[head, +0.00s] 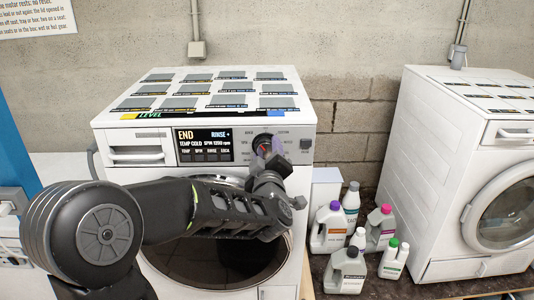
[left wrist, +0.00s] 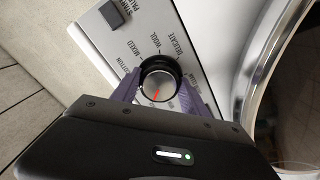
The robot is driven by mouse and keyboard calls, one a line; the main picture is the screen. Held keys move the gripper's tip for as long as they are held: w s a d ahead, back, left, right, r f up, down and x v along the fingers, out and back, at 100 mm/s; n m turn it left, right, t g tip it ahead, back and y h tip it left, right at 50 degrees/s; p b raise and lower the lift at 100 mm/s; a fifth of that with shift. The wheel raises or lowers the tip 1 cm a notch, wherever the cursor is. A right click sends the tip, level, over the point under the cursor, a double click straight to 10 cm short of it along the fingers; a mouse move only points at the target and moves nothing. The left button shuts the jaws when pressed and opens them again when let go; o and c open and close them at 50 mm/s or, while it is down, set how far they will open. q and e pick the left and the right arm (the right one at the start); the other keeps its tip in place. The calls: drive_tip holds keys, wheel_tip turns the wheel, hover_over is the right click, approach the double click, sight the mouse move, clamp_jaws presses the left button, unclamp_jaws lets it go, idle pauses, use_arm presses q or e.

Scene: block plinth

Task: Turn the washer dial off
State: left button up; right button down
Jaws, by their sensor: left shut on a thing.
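The washer (head: 210,125) stands in front of me, with a display reading END on its front panel. Its dial (left wrist: 158,86) is a round silver knob in a black ring with a red pointer mark. In the left wrist view the pointer aims toward the bottom of the picture, slightly left. My left gripper (left wrist: 160,90) is shut on the dial, one purple finger on each side. In the head view the left gripper (head: 268,148) reaches the panel and partly hides the dial (head: 263,142). My right gripper is not in view.
A second white washer (head: 440,170) stands at the right. Several detergent bottles (head: 345,265) stand on the floor between the two washers. Flat label plates (head: 230,86) cover the first washer's top. My left arm crosses in front of its round door (head: 215,262).

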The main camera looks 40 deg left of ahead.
use_arm(q)
drive_tip(key=m+b, duration=0.1)
drive_tip(key=m, duration=0.2)
drive_tip(key=shift+m, duration=2.2)
drive_tip(key=shift+s+f, duration=0.1)
drive_tip(key=o, duration=1.4)
drive_tip(key=shift+c, duration=0.2)
